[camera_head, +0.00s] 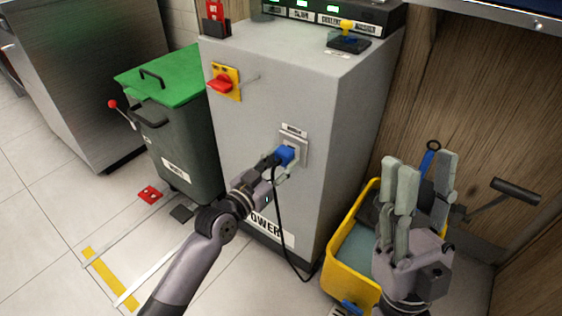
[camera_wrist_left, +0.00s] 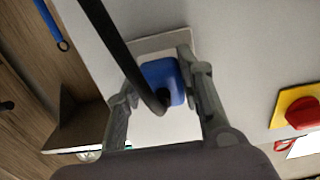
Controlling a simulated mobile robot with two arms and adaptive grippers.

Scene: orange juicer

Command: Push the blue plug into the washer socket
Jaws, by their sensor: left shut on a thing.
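The blue plug (camera_head: 285,154) is at the socket plate (camera_head: 301,146) on the front of the grey cabinet. My left gripper (camera_head: 279,165) is shut on the plug. In the left wrist view the plug (camera_wrist_left: 163,82) sits between the two fingers, in front of the pale socket plate (camera_wrist_left: 184,45), with its black cable (camera_wrist_left: 122,52) running toward the camera. I cannot tell how deep the plug sits, as its front is hidden. My right gripper (camera_head: 420,175) is raised at the right with its fingers apart and nothing between them.
The grey cabinet (camera_head: 270,80) carries a red rotary switch (camera_head: 220,85) on a yellow plate. A green-lidded bin (camera_head: 170,120) stands to its left. A yellow tub (camera_head: 345,285) is below my right gripper. The black cable (camera_head: 279,225) hangs down to the floor.

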